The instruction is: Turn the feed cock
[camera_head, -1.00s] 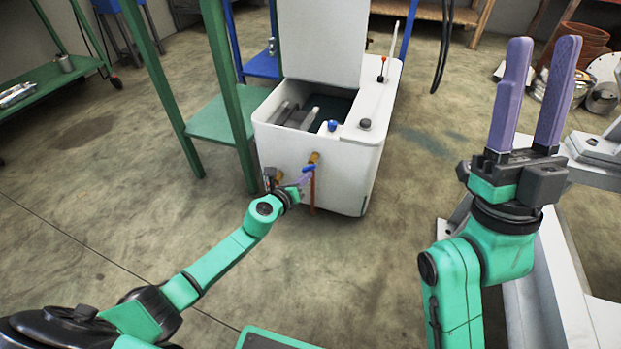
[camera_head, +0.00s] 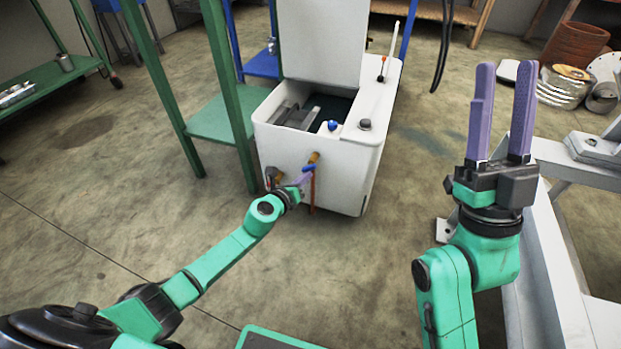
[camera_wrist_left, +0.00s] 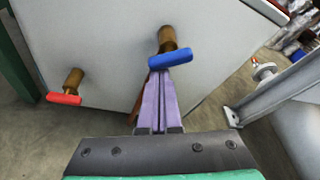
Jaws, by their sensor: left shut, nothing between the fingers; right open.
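Two brass cocks stick out of the front of the white machine (camera_head: 340,165). One has a blue handle (camera_wrist_left: 170,57), also seen in the head view (camera_head: 309,168); its right end tilts up in the left wrist view. The other has a red handle (camera_wrist_left: 64,98), lower and to the left in the wrist view. No label shows which is the feed cock. My left gripper (camera_wrist_left: 157,80) is shut and empty, its purple fingertips at the blue handle's underside; I cannot tell whether they touch. My right gripper (camera_head: 504,70) is open, pointing up, far from the machine.
A reddish hanging tube (camera_head: 312,192) is close behind my left fingers. A green frame (camera_head: 240,110) stands left of the machine. A grey metal stand (camera_head: 540,230) is beside my right arm. The floor in front of the machine is clear.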

